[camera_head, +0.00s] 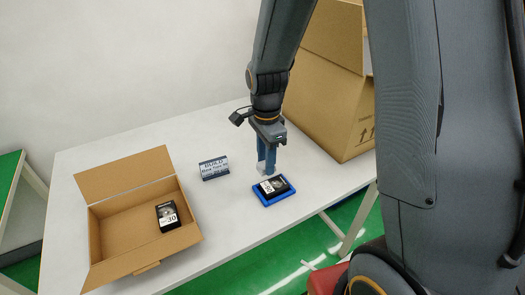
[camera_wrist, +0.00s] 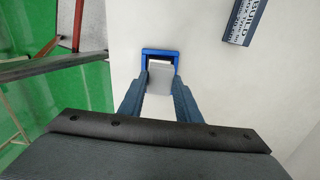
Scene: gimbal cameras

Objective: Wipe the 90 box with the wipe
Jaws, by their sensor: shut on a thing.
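A black box with a white label (camera_head: 273,186) lies in a blue tray (camera_head: 284,197) on the white table. The number on its label is too small to read surely. My gripper (camera_head: 267,171) points down just behind the box. It is shut on a white wipe (camera_head: 262,168), which hangs between the fingers. In the wrist view my gripper (camera_wrist: 160,90) holds the pale wipe (camera_wrist: 160,77) over the blue tray (camera_wrist: 146,54). The wipe hides most of the box there. Whether the wipe touches the box I cannot tell.
An open cardboard box (camera_head: 186,239) at the left holds another black box (camera_head: 167,216) labelled 30. A large carton (camera_head: 325,100) stands at the back right. The table (camera_head: 228,225) is clear at the front.

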